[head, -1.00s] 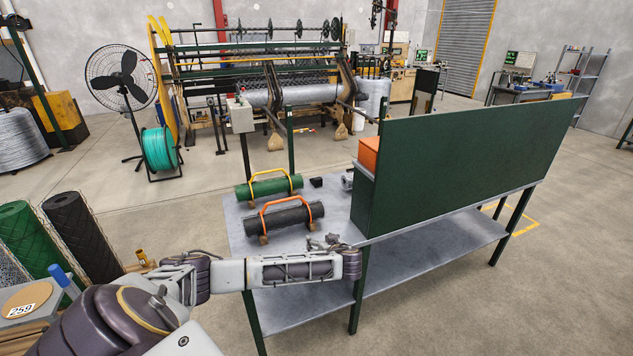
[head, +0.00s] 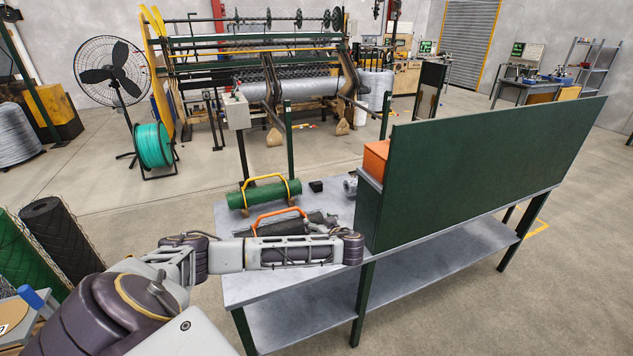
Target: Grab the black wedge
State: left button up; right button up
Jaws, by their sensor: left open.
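The small black wedge (head: 316,186) sits on the grey metal table, to the right of the green roll's end. My left arm reaches in from the left across the table's near side. My left gripper (head: 322,219) is small and partly hidden by my own forearm and wrist; it is open, over the right end of the black roll. The wedge lies beyond it, apart from it, and nothing covers it. My right gripper is not in view.
A green roll (head: 262,193) with a yellow handle and a black roll (head: 268,228) with an orange handle lie on the table (head: 232,288). A tall green panel (head: 480,165) and an orange box (head: 376,158) stand to the right. A grey metal part (head: 350,185) lies near the wedge.

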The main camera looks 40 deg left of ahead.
aim_at(316, 187)
jog(key=i+j, duration=1)
jog(key=j, duration=0.2)
